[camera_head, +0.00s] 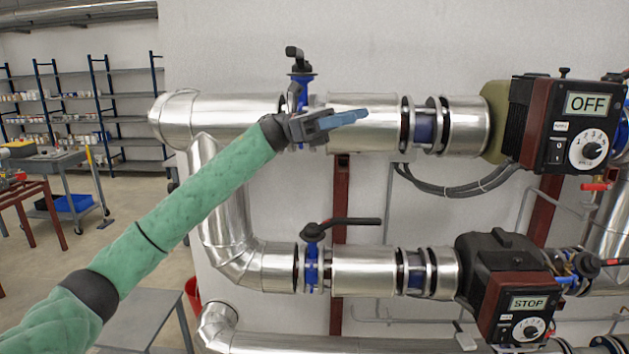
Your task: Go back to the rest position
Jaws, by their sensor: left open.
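My left gripper (342,120) is raised in front of the upper silver pipe (365,137), at the end of my green-sleeved left arm. Its blue fingers point right, and nothing shows between them. The arm covers part of the upper blue valve (302,72), whose black handle stands above the pipe. Whether the gripper touches the valve or pipe cannot be told. My right gripper is not in view.
An upper pump box (590,103) reads OFF, and a lower one (528,303) reads STOP. A lower blue valve (312,265) has a black handle pointing right. A grey table (150,318) stands at lower left. Shelves (85,100) and a workbench (50,160) are farther back.

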